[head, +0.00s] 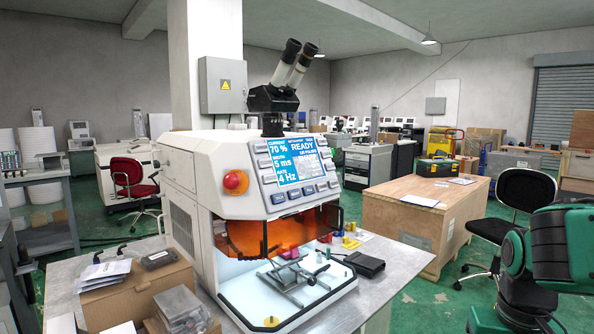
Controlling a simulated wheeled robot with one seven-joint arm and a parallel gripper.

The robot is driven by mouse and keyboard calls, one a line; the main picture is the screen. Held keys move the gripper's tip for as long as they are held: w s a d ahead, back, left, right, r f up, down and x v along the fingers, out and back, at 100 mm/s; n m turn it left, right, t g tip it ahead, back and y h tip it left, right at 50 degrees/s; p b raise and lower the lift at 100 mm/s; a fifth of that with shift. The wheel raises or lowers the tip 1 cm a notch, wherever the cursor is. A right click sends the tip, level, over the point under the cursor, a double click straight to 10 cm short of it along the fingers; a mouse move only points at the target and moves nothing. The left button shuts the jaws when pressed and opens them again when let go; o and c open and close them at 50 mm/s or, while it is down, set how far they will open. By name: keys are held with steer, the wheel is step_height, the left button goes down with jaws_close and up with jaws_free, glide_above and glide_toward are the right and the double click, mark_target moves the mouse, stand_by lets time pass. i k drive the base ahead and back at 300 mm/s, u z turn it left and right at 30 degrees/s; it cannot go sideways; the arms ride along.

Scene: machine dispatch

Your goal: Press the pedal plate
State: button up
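No part is clearly recognisable as the pedal plate. A white bench machine (215,185) with a binocular eyepiece, a lit blue display and a red knob stands on a grey metal table (400,262). A metal fixture with flat plates and levers (300,278) sits in its lit work bay, below a raised orange shield (262,238). A flat black object (364,264) lies on the table just right of the bay; I cannot tell whether it is a pedal. Green and black links of my arm show at the right edge. My gripper is not in view.
Small coloured parts (350,242) lie right of the bay. A large wooden crate (425,210) and a black chair (522,195) stand on the green floor beyond.

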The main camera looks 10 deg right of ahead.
mark_target(370, 262)
steer(key=k, duration=0.65)
steer(key=z, duration=0.3)
steer(key=i, duration=1.7)
steer(key=u, duration=0.2)
